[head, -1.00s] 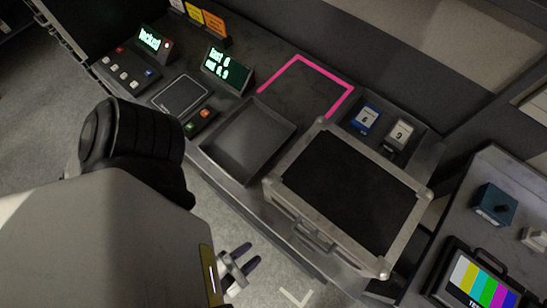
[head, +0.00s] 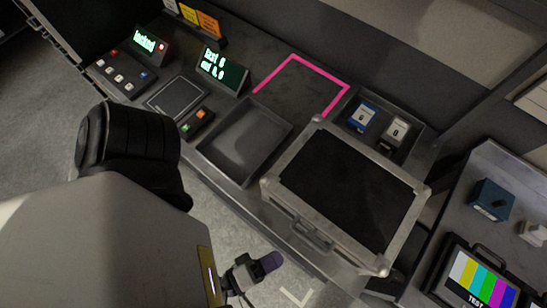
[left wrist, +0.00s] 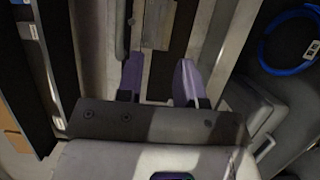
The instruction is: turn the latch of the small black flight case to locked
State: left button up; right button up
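The small flight case (head: 345,187) has a black lid panel and silver edges, and it rests shut on the bench in the head view. A handle (head: 312,237) is on its front side. The latch is too small to read in the head view. My left gripper (head: 270,262) is below and in front of the case, apart from it. In the left wrist view its purple fingers (left wrist: 158,63) are spread with nothing between them. A small grey metal plate (left wrist: 158,24) lies beyond the fingertips; I cannot tell whether it is the latch. My right gripper is out of view.
An empty grey tray (head: 243,142) is left of the case. A pink outline (head: 318,66) marks bare bench behind. A colour-bar monitor (head: 480,283) and a blue box (head: 492,199) stand at right. A blue cable coil (left wrist: 266,50) shows in the left wrist view.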

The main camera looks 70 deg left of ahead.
aim_at(304, 243)
pick_arm(q)
jog(key=x, duration=0.8)
jog(key=shift+w, duration=0.25)
